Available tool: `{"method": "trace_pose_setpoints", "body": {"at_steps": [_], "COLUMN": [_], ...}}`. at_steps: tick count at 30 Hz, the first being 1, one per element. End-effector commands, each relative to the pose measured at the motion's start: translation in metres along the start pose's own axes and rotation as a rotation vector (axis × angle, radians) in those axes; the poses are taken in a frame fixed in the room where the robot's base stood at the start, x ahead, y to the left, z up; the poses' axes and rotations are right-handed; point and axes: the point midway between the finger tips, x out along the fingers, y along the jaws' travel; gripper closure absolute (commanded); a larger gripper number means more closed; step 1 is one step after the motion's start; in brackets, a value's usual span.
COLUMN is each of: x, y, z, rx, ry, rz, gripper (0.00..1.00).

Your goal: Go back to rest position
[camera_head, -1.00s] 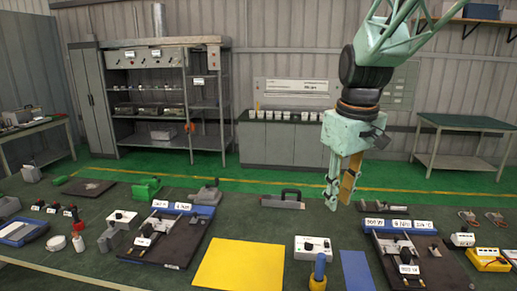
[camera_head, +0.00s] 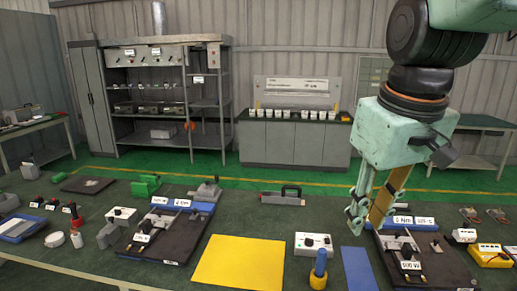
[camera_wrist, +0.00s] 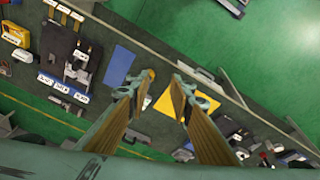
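My gripper (camera_head: 368,222) hangs fingers-down above the right part of the long green workbench in the head view, over the area of the blue mat and the right test board. In the wrist view its two fingers (camera_wrist: 164,84) are spread wide apart, with nothing between them. My gripper is open and empty, well above the bench top. Part of the right test board (camera_head: 415,250) is hidden behind the fingers in the head view; it shows in the wrist view (camera_wrist: 80,65).
The air above the bench's left half is clear.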

Motion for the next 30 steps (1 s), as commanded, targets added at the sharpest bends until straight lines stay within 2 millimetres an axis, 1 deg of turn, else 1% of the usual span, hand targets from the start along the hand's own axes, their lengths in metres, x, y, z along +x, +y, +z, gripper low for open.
{"method": "trace_pose_setpoints", "body": {"at_steps": [1,7,16,27,30], "x": [-0.002,-0.008,-0.013,-0.01,-0.008], "y": [-0.003,-0.011,-0.023,-0.039,-0.042], "z": [0.009,0.041,0.089,0.148,0.162], "rx": [0.011,0.054,0.119,0.201,0.22], "ry": [0.005,0.022,0.046,0.076,0.083], "rz": [0.001,0.005,0.009,0.012,0.012], "gripper": [0.8,0.8,0.8,0.8,0.8]}}
